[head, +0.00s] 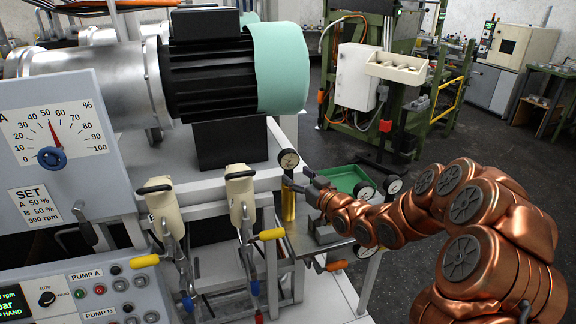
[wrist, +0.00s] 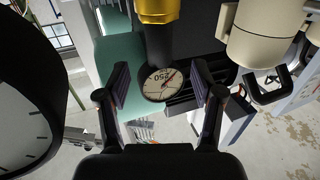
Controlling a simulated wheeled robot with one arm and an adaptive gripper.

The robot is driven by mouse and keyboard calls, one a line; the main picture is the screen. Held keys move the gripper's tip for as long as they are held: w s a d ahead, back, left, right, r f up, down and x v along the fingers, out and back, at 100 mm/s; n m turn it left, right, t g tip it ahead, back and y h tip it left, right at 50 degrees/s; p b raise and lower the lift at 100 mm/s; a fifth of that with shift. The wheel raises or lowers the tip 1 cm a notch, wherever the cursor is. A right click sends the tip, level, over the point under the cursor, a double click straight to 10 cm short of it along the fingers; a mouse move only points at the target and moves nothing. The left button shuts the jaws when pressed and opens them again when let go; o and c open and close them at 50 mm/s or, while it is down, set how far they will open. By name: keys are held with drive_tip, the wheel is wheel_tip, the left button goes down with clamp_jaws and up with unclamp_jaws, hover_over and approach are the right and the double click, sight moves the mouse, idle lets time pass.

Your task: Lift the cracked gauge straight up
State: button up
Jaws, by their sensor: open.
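A small round gauge (head: 289,160) with a black rim and pale face stands upright above a gold fitting (head: 289,205) beside the machine's front corner. In the wrist view the gauge face (wrist: 161,84) appears upside down between my two fingers, with a dark stem and the gold fitting (wrist: 158,10) above it in the picture. I cannot make out the crack. My gripper (head: 302,182) reaches in from the right, just below the dial. In the wrist view my gripper (wrist: 161,88) is open, with a finger on each side of the gauge and visible gaps.
A green tray (head: 343,178) and other round gauges (head: 364,189) are near my arm on the right. A teal-ended motor (head: 278,68) and cream, yellow-handled levers (head: 241,195) are close to the left.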

sight(291, 172)
drive_tip(key=shift+p+x, duration=0.75)
drive_tip(key=shift+x, duration=1.55)
drive_tip(key=shift+f, duration=0.1)
clamp_jaws()
